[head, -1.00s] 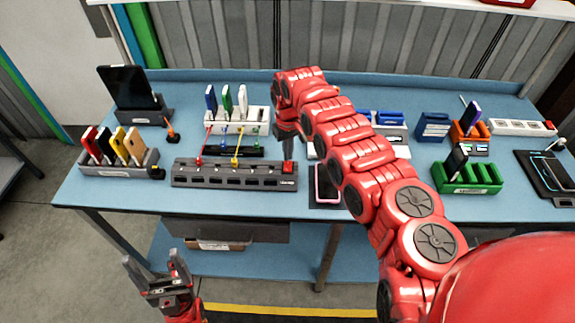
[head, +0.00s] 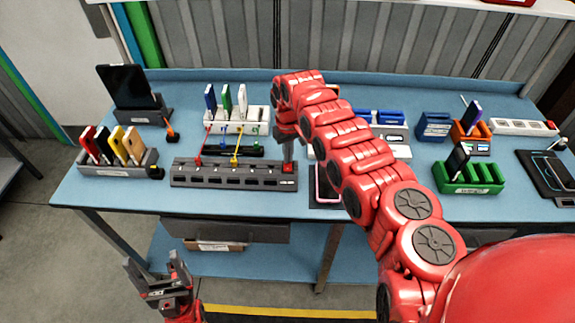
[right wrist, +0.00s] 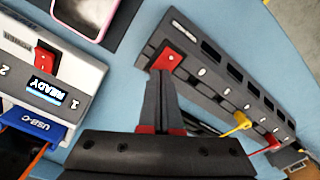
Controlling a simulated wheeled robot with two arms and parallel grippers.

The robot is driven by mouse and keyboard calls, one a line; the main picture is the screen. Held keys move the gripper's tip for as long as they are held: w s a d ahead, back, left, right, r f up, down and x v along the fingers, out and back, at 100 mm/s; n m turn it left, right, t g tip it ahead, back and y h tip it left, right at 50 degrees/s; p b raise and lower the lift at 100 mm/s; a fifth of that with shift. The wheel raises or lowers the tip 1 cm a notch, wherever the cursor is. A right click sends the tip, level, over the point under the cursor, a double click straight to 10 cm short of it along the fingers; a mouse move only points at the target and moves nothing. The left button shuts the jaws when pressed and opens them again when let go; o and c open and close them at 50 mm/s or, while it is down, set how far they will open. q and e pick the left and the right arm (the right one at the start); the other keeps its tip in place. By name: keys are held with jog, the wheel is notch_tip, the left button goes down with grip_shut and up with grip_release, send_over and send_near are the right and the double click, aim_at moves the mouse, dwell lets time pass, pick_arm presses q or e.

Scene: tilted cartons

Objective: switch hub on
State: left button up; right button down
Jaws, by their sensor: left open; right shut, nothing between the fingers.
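The hub is a long dark grey bar (head: 232,182) with a row of slots, lying near the front edge of the blue table. Its red switch (head: 288,168) is at its right end and also shows in the right wrist view (right wrist: 168,56). My right gripper (head: 288,158) is shut and empty, pointing down at the red switch. In the right wrist view its fingertips (right wrist: 162,74) are right at the switch; I cannot tell whether they touch it. My left gripper (head: 155,268) is open and empty, low in front of the table.
A red and a yellow cable plug (head: 234,161) stand at the hub's back edge. A white device with a "READY" display (right wrist: 48,90) and a pink-framed phone (head: 326,188) lie to the hub's right. A grey holder (head: 118,171) with several coloured devices stands left.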

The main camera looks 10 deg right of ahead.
jog(key=shift+f, duration=0.25)
jog(key=shift+s+r, duration=0.1)
jog(key=shift+r+p, duration=0.9)
jog(key=shift+r, duration=0.45)
jog(key=shift+r+p, duration=1)
jog(key=shift+r, duration=1.15)
jog(key=shift+f, duration=0.1)
